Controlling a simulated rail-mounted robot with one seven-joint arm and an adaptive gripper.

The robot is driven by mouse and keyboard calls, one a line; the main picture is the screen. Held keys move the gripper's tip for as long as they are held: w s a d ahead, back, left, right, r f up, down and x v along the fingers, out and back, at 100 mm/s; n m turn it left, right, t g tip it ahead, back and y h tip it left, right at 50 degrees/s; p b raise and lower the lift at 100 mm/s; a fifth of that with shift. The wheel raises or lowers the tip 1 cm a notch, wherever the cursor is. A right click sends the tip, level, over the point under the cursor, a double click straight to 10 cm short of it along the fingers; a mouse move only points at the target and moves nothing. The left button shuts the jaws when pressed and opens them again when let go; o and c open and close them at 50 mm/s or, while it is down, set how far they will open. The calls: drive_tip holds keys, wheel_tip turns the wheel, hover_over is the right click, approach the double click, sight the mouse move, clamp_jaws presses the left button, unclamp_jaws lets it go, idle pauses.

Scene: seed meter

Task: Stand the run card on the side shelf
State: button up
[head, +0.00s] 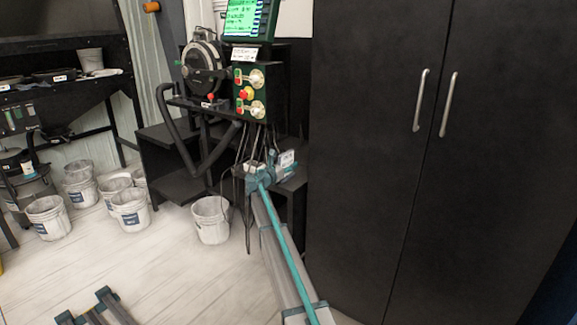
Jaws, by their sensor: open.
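A small white card with dark print, which looks like the run card (287,159), shows upright at the far end of my arm, above the black side shelf (297,182). My gripper (279,166) is open and close beside the card, at the shelf's height. It is small and partly hidden by my own arm links, so I cannot tell whether the fingers touch the card. The card's lower edge is too small to tell whether it rests on the shelf.
A control box (249,93) with buttons and a green-lit screen (243,18) stands above the shelf, with cables hanging down. A tall black cabinet (375,160) closes off the right. A white bucket (210,220) stands on the floor left of my arm. Several more buckets stand farther left.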

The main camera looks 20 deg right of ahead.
drive_tip(key=shift+r, duration=0.15)
drive_tip(key=p+v, duration=0.2)
drive_tip(key=v, duration=1)
drive_tip(key=shift+p, duration=0.4)
